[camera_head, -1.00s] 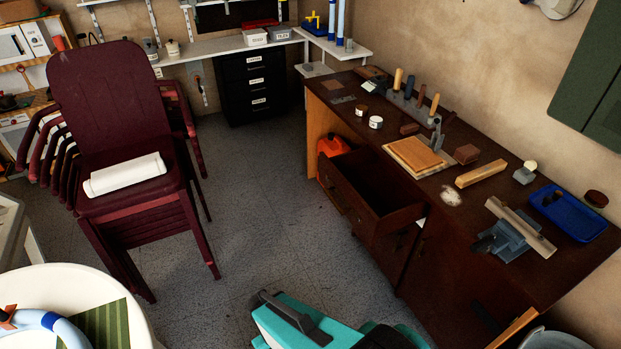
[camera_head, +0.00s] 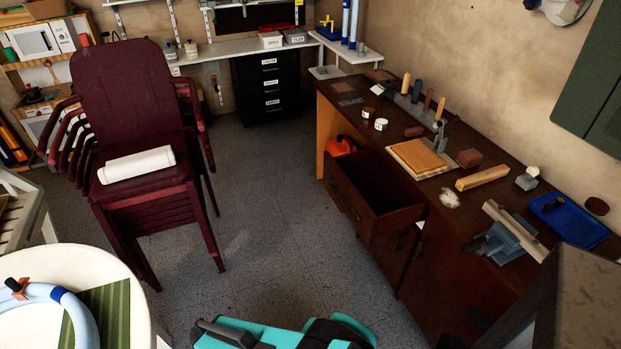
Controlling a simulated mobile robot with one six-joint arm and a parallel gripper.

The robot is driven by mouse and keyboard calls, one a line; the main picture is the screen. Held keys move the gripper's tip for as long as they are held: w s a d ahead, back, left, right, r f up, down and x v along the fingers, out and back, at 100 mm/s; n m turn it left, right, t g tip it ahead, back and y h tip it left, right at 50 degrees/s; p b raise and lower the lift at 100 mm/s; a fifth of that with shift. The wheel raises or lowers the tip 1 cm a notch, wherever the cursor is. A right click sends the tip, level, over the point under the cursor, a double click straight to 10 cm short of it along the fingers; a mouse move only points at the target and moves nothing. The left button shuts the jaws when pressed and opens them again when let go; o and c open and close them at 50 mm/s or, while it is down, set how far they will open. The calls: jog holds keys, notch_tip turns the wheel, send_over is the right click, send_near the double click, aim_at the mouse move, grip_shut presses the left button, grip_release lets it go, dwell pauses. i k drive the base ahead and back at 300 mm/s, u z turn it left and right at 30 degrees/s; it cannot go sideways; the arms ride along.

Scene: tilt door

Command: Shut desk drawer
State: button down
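The desk (camera_head: 335,142) is a dark brown workbench along the right wall. Its upper drawer (camera_head: 410,215) is pulled out toward the room, and its inside looks dark and empty. The drawer's front (camera_head: 350,199) faces left, with a handle on it. A lower compartment front (camera_head: 392,262) beneath the drawer seems closed. My gripper is not in view, so its state and its distance to the drawer do not show.
Stacked maroon chairs (camera_head: 135,95) stand at left, a white round table (camera_head: 60,262) at lower left. A teal and black object (camera_head: 285,335) is at the bottom. Grey floor (camera_head: 255,200) between is clear. A dark grey shape (camera_head: 585,300) blocks the lower right.

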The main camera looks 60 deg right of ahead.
aim_at(372, 188)
jog(key=z, duration=0.25)
jog(key=k, duration=0.2)
jog(key=u, duration=2.7)
jog(key=k, duration=0.6)
jog(key=z, duration=2.05)
